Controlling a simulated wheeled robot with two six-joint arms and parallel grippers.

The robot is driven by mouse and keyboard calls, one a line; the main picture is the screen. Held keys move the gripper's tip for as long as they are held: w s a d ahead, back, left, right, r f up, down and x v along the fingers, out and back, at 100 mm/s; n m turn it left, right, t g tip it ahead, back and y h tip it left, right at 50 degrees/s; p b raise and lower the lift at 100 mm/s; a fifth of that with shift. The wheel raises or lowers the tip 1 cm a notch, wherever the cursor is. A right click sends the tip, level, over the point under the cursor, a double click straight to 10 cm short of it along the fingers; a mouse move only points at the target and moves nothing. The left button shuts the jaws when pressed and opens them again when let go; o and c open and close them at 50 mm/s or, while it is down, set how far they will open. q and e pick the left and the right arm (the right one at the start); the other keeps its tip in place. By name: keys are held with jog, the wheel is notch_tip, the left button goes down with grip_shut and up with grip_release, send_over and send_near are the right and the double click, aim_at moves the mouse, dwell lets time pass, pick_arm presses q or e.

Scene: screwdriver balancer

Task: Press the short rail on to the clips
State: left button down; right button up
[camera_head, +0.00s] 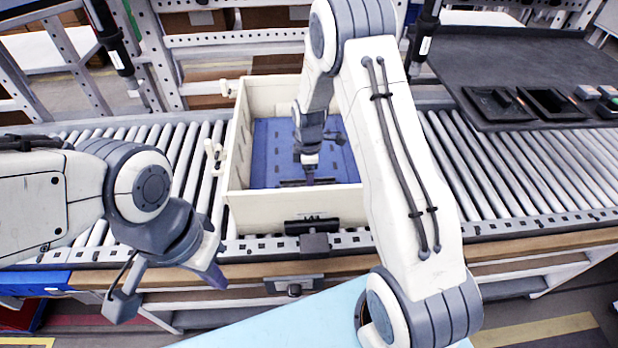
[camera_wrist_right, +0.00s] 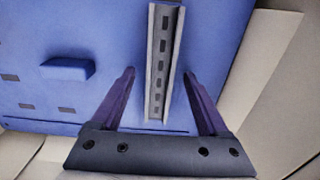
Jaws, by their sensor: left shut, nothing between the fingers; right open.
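A grey slotted metal rail (camera_wrist_right: 163,65) lies along the blue panel (camera_wrist_right: 100,30) in the right wrist view. My right gripper (camera_wrist_right: 159,73) is open, with one purple finger on each side of the rail and gaps showing between. In the head view, my right gripper (camera_head: 309,178) is down inside the cream box, over the near part of the blue panel (camera_head: 270,145). Any clips under the rail are hidden, so I cannot tell how it sits. My left gripper (camera_head: 212,274) is shut and empty, outside the box at its near left.
The cream box (camera_head: 295,212) stands on a roller conveyor (camera_head: 510,165). Its walls surround my right gripper. A raised blue block (camera_wrist_right: 68,68) stands on the panel left of the rail. A dark tabletop (camera_head: 530,65) with black trays is at the right.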

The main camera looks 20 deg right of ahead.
jog(key=shift+r, duration=0.1)
notch_tip(320, 180, up, 10)
jog(key=shift+r+b, duration=0.15)
jog(key=shift+b, duration=0.3)
